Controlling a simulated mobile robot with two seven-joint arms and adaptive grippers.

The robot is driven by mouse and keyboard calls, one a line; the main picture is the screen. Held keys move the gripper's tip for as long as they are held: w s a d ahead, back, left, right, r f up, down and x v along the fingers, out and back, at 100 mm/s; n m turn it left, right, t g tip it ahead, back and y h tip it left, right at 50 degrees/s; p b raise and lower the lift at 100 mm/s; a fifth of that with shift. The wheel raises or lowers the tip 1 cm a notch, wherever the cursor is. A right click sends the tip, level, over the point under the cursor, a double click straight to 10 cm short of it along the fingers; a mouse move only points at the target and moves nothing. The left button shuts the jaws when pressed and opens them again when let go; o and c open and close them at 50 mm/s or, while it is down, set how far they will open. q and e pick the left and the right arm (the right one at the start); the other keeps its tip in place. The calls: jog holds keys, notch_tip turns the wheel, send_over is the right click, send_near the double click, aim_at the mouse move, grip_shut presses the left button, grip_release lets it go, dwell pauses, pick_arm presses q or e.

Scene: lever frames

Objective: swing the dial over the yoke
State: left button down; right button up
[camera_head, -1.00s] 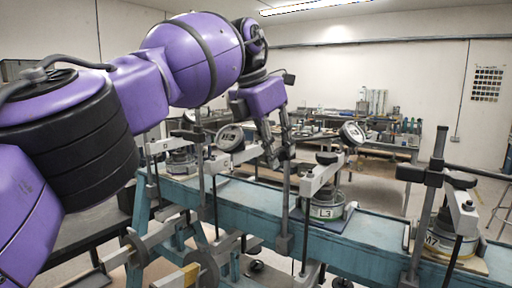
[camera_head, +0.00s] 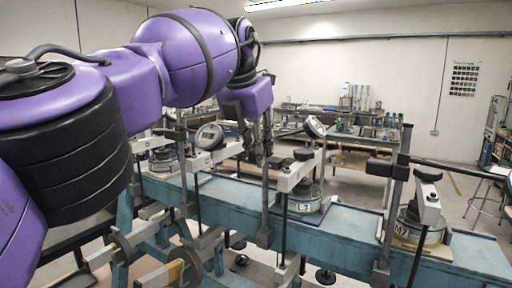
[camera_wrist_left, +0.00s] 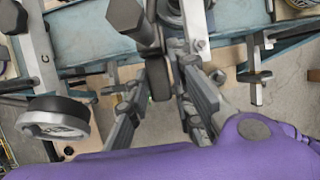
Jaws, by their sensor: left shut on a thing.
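A dial also shows in the left wrist view (camera_wrist_left: 50,120), near a light yoke marked C (camera_wrist_left: 40,55). My left gripper (camera_head: 262,158) is at the top of the L3 frame's grey post (camera_head: 266,205), left of the dial. Its fingers also show in the left wrist view (camera_wrist_left: 162,108). It is shut on what seems to be the dial's arm; the contact is mostly hidden. My right gripper is not in view.
A second dial (camera_head: 209,136) and another yoke stand to the left. The M7 frame's post (camera_head: 395,190) and long dark bar (camera_head: 450,168) stand at right. All sit on a blue bench beam (camera_head: 345,225). Cluttered tables stand behind.

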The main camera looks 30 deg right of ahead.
pick_arm(q)
jog(key=shift+w+r, duration=0.15)
jog(key=shift+r, duration=0.2)
jog(key=c, duration=1.6)
grip_release()
jog(key=shift+f, duration=0.15)
jog(key=v, duration=0.7)
jog(key=shift+a+r, duration=0.15)
jog(key=shift+r, duration=0.05)
jog(key=shift+f, duration=0.1)
